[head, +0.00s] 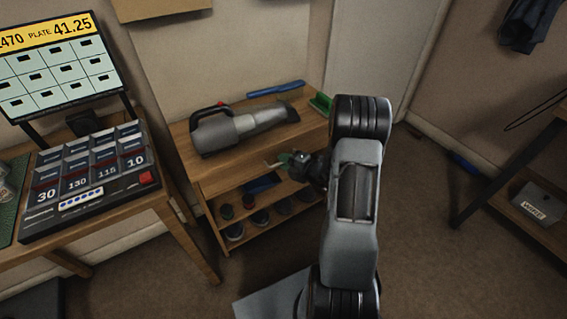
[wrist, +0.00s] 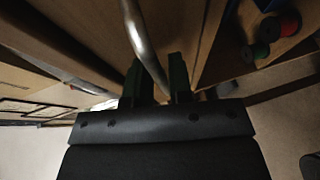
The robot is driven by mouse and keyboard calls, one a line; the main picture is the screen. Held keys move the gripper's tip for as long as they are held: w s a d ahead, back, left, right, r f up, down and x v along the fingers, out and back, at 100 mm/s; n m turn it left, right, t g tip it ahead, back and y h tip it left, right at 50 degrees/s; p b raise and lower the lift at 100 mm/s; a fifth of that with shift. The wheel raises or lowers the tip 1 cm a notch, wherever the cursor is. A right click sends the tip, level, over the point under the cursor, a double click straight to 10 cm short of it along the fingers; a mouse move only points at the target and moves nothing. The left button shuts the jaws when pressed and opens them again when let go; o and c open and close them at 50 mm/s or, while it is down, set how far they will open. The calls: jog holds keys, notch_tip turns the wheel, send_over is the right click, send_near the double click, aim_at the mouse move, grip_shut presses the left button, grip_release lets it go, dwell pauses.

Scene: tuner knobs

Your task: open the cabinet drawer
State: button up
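The wooden cabinet (head: 199,167) stands against the wall in the head view, with a drawer front under its top and open shelves below. My gripper (head: 283,159) is at the cabinet's front, near the drawer. In the wrist view a metal bar handle (wrist: 143,38) runs down between the two dark green fingers of my gripper (wrist: 158,72). The fingers stand apart, one on each side of the bar, with a gap visible. Contact with the bar is not clear. The drawer looks closed; my arm hides the cabinet's right part.
A handheld vacuum (head: 235,127), a blue brush-like item (head: 276,89) and a green item (head: 321,103) lie on the cabinet top. Spools (wrist: 268,30) sit on the shelves. A table with a button panel (head: 90,180) stands left. Floor in front is clear.

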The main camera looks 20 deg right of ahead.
jog(key=shift+w+a, duration=0.1)
jog(key=shift+w, duration=0.05)
jog(key=shift+c, duration=0.5)
grip_shut()
